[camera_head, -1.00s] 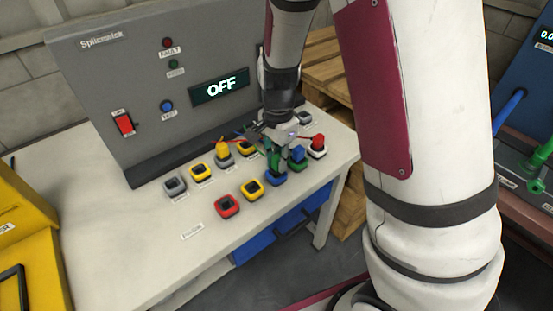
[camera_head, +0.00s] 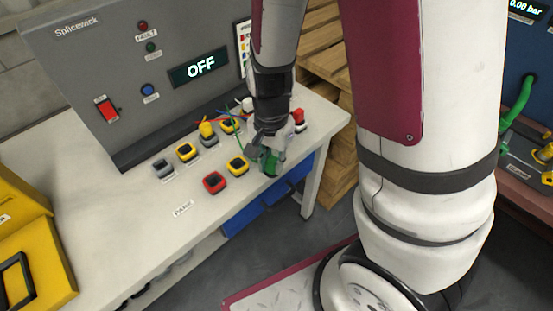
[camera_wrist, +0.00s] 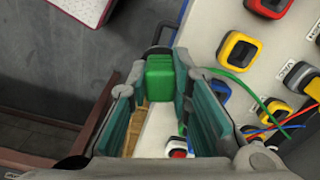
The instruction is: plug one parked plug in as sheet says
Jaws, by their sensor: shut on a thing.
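My gripper (camera_head: 268,150) is shut on a green plug (camera_head: 269,163) above the table's front row of sockets. In the wrist view the green plug (camera_wrist: 160,80) sits between the two fingers, and a green cable (camera_wrist: 232,78) runs from it to the right. In the front row are a red socket (camera_head: 214,182) and a yellow socket (camera_head: 237,166), both empty. A blue socket (camera_wrist: 220,88) shows partly beside the finger. A yellow plug (camera_head: 206,129) stands in a grey socket in the back row. A red plug (camera_head: 298,115) stands at the right end. The sheet (camera_head: 243,45) is partly hidden by my arm.
The grey console (camera_head: 120,60) reads OFF and backs the table. A yellow case (camera_head: 30,240) stands at the left. Wooden pallets (camera_head: 322,60) stand behind the table's right end. The table's left front (camera_head: 110,210) is bare.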

